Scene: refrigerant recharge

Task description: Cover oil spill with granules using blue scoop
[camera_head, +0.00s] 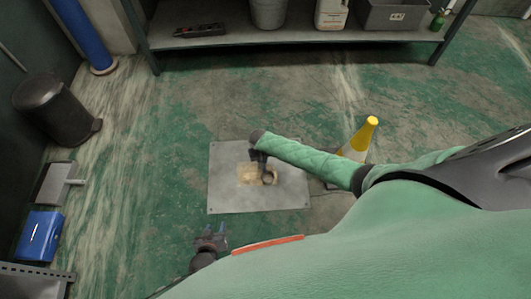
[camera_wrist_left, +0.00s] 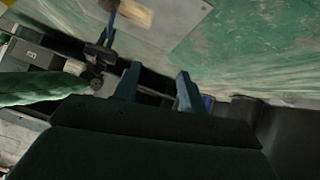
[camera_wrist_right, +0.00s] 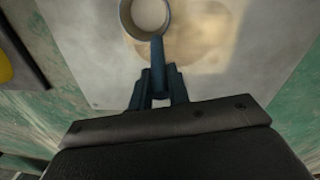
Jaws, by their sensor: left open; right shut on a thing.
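A grey plate (camera_head: 225,195) lies on the floor with a tan, grainy-looking spill patch (camera_head: 246,173) near its middle. The patch also shows in the right wrist view (camera_wrist_right: 205,40). My right gripper (camera_wrist_right: 158,78) is shut on the handle of the dark bluish scoop (camera_wrist_right: 157,48). The scoop's round cup faces the camera and shows pale material inside. In the head view the scoop (camera_head: 268,178) is over the patch's right part; its exact height is unclear. My left gripper (camera_head: 211,238) is open and empty, in front of the plate's lower left; its spread fingers show in the left wrist view (camera_wrist_left: 157,82).
A yellow-topped cone (camera_head: 368,133) stands right of the plate, partly behind my right arm. A dark bin (camera_head: 55,108), a dustpan-like item (camera_head: 54,184) and a blue box (camera_head: 40,236) line the left. A shelf (camera_head: 300,37) with containers crosses the back. Floor left of the plate is clear.

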